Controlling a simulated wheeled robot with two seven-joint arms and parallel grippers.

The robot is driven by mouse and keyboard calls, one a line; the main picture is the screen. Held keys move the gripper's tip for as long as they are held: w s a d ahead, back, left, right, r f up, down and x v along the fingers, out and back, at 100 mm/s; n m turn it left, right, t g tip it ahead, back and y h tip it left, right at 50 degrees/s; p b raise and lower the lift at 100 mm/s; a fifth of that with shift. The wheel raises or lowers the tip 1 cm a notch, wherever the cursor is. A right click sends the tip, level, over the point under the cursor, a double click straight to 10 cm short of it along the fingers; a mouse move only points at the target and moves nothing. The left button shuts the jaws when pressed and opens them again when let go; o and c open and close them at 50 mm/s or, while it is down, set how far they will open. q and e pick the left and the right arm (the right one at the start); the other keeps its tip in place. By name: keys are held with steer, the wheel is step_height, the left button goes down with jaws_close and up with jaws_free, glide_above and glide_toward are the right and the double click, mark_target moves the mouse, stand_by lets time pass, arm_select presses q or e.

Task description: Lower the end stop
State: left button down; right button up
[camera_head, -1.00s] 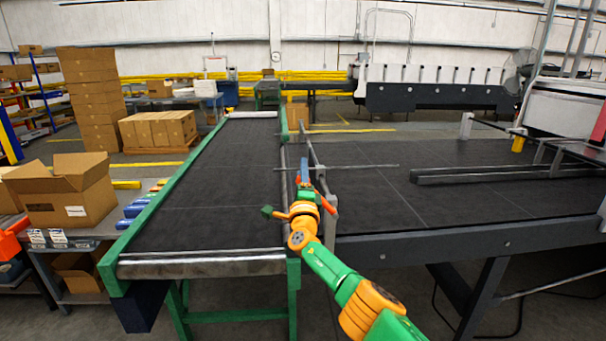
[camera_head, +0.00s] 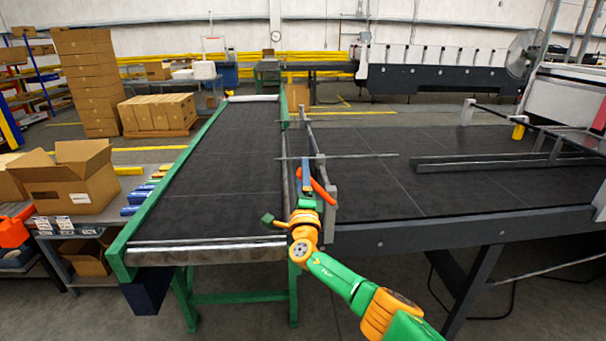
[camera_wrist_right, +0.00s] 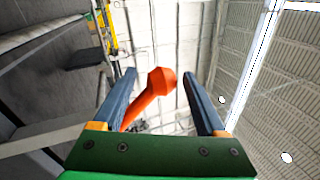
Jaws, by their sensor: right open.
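The end stop (camera_head: 311,140) is a grey rail on posts along the seam between the two dark belts; I take the red-orange lever (camera_head: 322,190) at its near end to be its handle. The right wrist view shows the lever's faceted knob (camera_wrist_right: 161,81) between the fingertips, with a gap on both sides. My right gripper (camera_head: 306,178) is open, its blue fingers beside the lever; part of the lever is hidden behind them. In the right wrist view the gripper (camera_wrist_right: 160,88) points at the knob without closing on it. My left gripper is out of view.
A green-framed conveyor (camera_head: 210,170) lies left of the rail and a wide dark belt table (camera_head: 400,190) lies right. A thin rod (camera_head: 360,156) crosses above the seam. An open carton (camera_head: 68,180) stands on the left side table. Floor in front is clear.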

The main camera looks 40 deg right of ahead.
steer(key=shift+v, duration=1.55)
steer(key=shift+d, duration=0.1)
